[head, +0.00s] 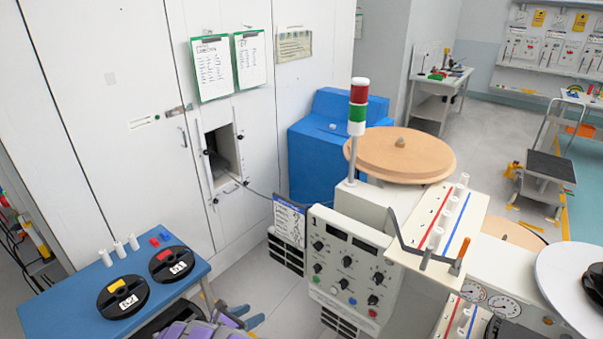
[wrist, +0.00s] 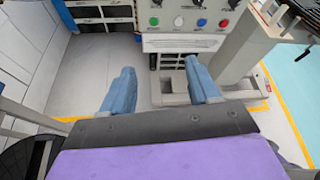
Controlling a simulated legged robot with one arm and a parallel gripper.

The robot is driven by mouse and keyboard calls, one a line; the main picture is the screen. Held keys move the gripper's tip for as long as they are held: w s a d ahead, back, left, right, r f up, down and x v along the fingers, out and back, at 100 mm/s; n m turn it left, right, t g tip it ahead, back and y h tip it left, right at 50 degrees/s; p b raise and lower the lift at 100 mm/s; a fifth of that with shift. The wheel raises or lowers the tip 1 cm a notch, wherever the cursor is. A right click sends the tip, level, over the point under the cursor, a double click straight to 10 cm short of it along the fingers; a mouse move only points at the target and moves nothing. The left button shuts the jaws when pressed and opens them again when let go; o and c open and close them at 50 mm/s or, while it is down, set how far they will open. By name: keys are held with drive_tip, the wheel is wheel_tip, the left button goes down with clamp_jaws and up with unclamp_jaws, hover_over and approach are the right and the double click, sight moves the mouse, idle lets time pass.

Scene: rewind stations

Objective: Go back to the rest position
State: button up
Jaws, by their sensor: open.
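My gripper (head: 240,317) shows at the bottom of the head view, low between the blue table and the machine console. In the wrist view my gripper (wrist: 161,90) has its two blue fingers wide apart. Nothing is between the fingers. Beyond them lie the grey floor and the base of the machine. The fingers touch nothing that I can see.
A blue table (head: 60,312) with black spools (head: 122,297) stands at lower left. The control console (head: 345,268) with knobs stands right of my gripper. A white cabinet (head: 125,100) with a small open hatch (head: 222,155) is behind. Floor (head: 262,290) between is clear.

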drive_tip(key=w+d+r+m+g+h, duration=0.35)
drive_tip(key=d+r+m, duration=0.35)
drive_tip(key=d+r, duration=0.65)
drive_tip(key=s+d+r+m+g+y, duration=0.1)
drive_tip(key=s+d+r+m+g, duration=0.2)
drive_tip(key=s+d+r+m, duration=0.35)
drive_tip(key=s+d+r+m+g+y, duration=0.1)
drive_tip(key=s+d+r+m+g, duration=0.25)
drive_tip(key=d, duration=0.55)
drive_tip(key=s+d+r+m+g+y, duration=0.1)
drive_tip(key=s+d+r+m+y, duration=0.15)
drive_tip(key=s, duration=0.45)
drive_tip(key=s+d+r+m+g+y, duration=0.1)
drive_tip(key=s+d+r+m+y, duration=0.2)
drive_tip(key=s, duration=0.4)
drive_tip(key=s+a+m+y, duration=0.2)
drive_tip(key=s+m, duration=0.2)
drive_tip(key=s, duration=0.5)
drive_tip(key=s+a+m+y+b, duration=0.1)
drive_tip(key=s+a+m+y, duration=0.2)
drive_tip(key=s, duration=0.5)
drive_tip(key=shift+s+a+f+m, duration=0.2)
drive_tip(key=shift+s+f+m, duration=0.1)
drive_tip(key=shift+s+m, duration=0.1)
